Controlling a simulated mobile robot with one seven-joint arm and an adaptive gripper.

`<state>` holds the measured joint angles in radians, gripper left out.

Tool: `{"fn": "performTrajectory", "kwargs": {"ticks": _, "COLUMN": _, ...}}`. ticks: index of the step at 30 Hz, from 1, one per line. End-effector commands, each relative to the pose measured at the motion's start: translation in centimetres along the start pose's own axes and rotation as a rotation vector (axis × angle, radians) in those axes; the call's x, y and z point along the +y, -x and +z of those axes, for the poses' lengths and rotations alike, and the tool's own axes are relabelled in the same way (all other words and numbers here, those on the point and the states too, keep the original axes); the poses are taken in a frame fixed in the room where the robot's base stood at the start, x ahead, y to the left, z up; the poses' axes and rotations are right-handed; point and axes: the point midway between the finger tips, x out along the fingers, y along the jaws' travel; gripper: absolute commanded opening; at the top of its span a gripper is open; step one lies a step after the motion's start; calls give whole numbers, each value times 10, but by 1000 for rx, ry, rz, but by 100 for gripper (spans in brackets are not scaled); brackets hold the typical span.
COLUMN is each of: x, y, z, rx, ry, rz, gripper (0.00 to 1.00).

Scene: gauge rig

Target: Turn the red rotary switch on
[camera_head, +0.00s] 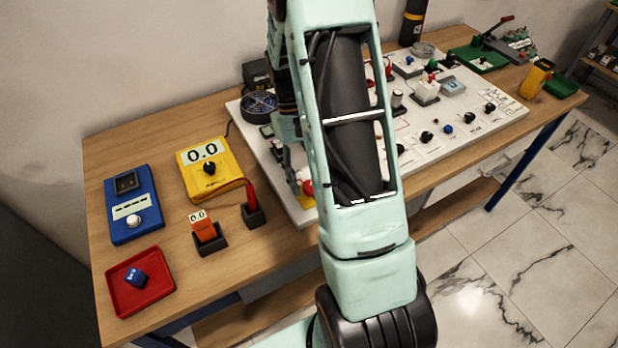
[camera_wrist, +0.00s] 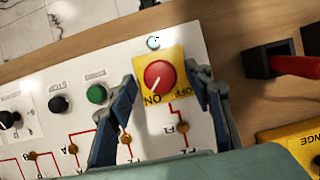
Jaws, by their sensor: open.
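The red rotary switch (camera_wrist: 158,76) sits on a yellow plate (camera_wrist: 177,58) at the edge of the white panel in the wrist view. A white line on its knob seems to point lower left, toward the label that reads ON upside down; the OFF label is to the right. My gripper (camera_wrist: 161,78) is open, with one finger on each side of the switch. I cannot tell whether the fingers touch the knob. In the head view the switch (camera_head: 308,188) shows partly, beside my gripper and arm, which hide much of the panel.
A green button (camera_wrist: 97,94) and black knobs (camera_wrist: 59,104) are left of the switch in the wrist view. A black holder with a red probe (camera_head: 252,213) and a yellow meter (camera_head: 203,182) stand left of the panel. A red tray (camera_head: 160,298) lies at the table's front left.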

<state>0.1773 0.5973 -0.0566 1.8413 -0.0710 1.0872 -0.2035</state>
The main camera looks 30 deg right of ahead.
Motion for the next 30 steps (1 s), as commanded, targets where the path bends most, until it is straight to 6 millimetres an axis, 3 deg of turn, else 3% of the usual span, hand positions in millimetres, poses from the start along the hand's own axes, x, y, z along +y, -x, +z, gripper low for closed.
{"fn": "performTrajectory", "kwargs": {"ticks": 18, "x": 0, "y": 108, "z": -1, "rx": 3, "ry": 0, "rz": 0, "gripper": 47}}
{"fn": "performTrajectory", "kwargs": {"ticks": 30, "x": 0, "y": 118, "z": 0, "rx": 0, "ry": 0, "rz": 0, "gripper": 47}}
